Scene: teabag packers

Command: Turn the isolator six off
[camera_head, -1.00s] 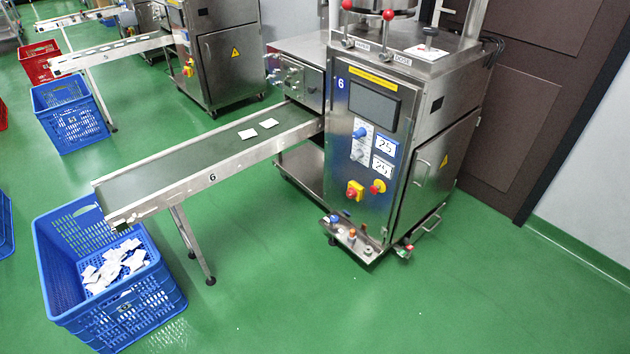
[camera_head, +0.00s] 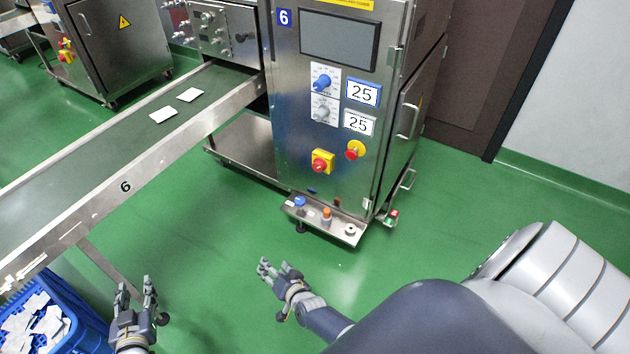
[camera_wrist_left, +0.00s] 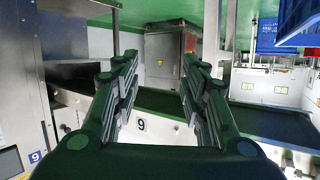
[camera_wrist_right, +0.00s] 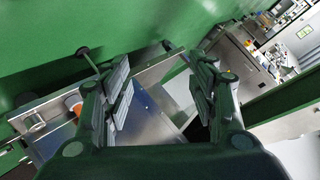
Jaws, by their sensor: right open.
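Machine 6 (camera_head: 300,150) is a steel cabinet with a blue "6" label. Low on its front panel is a red knob on a square yellow plate (camera_head: 321,161), which looks like the isolator. Its exact setting is too small to read. Right beside it is a round yellow disc with a red button (camera_head: 355,150). My right gripper (camera_head: 274,266) is open and empty, in front of and below the panel, apart from it. My left gripper (camera_head: 136,288) is open and empty, beneath the conveyor near the blue crate. Both show open in their wrist views, left (camera_wrist_left: 158,75) and right (camera_wrist_right: 165,75).
Conveyor 6 (camera_head: 60,160) runs left from the machine with two white teabags on it. A blue crate (camera_head: 75,310) of teabags stands at lower left. A small steel tray (camera_head: 325,222) with knobs juts from the machine's base. Green floor right of it is clear.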

